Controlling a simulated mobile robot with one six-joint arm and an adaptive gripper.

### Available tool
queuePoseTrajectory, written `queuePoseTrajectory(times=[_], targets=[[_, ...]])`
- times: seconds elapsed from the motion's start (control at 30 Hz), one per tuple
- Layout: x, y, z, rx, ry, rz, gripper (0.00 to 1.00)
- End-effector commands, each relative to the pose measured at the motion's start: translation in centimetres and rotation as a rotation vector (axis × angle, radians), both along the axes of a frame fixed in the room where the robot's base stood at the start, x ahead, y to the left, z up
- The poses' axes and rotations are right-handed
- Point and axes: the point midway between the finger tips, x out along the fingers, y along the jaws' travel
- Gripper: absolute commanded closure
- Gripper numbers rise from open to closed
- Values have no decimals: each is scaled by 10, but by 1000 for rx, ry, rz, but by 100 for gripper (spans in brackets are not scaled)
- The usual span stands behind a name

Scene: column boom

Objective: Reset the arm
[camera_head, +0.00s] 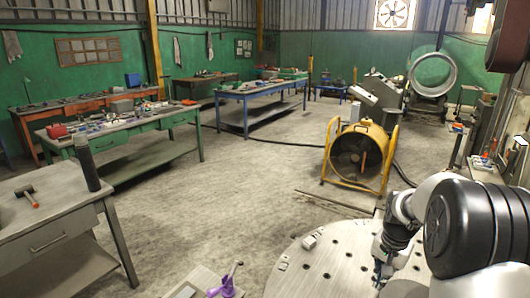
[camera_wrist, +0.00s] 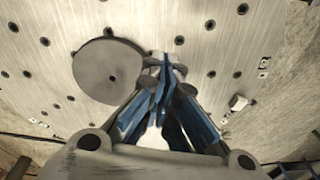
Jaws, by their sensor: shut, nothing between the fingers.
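My arm reaches in from the right in the head view. My gripper (camera_head: 380,272) hangs over a round metal table (camera_head: 310,270) with holes in it. In the wrist view my gripper (camera_wrist: 166,62) has its blue-padded fingers together, with nothing between them. The perforated plate (camera_wrist: 210,25) lies beyond the fingertips. A plain round grey disc (camera_wrist: 108,70) shows on the plate, left of the fingers. A small light block (camera_wrist: 238,102) is to the right of the fingers. I cannot tell how high the fingertips are above the plate.
A small block (camera_head: 309,242) sits on the round table, left of my gripper. A purple item (camera_head: 226,287) lies on a surface at the bottom. A yellow fan (camera_head: 359,155) stands beyond the table. A grey workbench (camera_head: 50,215) holds a hammer (camera_head: 27,196). The floor between is open.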

Motion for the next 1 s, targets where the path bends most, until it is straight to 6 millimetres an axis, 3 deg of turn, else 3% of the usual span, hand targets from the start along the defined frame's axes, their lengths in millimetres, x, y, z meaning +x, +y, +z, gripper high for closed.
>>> queuePoseTrajectory(times=[0.03, 0.2, 0.43, 0.6, 0.8, 1.0], targets=[[-9, 16, 27, -10, -20, 45, 100], [-52, 63, 93, -40, -71, 197, 100], [-129, 119, 151, -82, -141, 400, 100], [-194, 151, 169, -114, -194, 550, 100], [-258, 174, 166, -148, -247, 698, 100], [-286, 181, 157, -166, -272, 770, 100]])
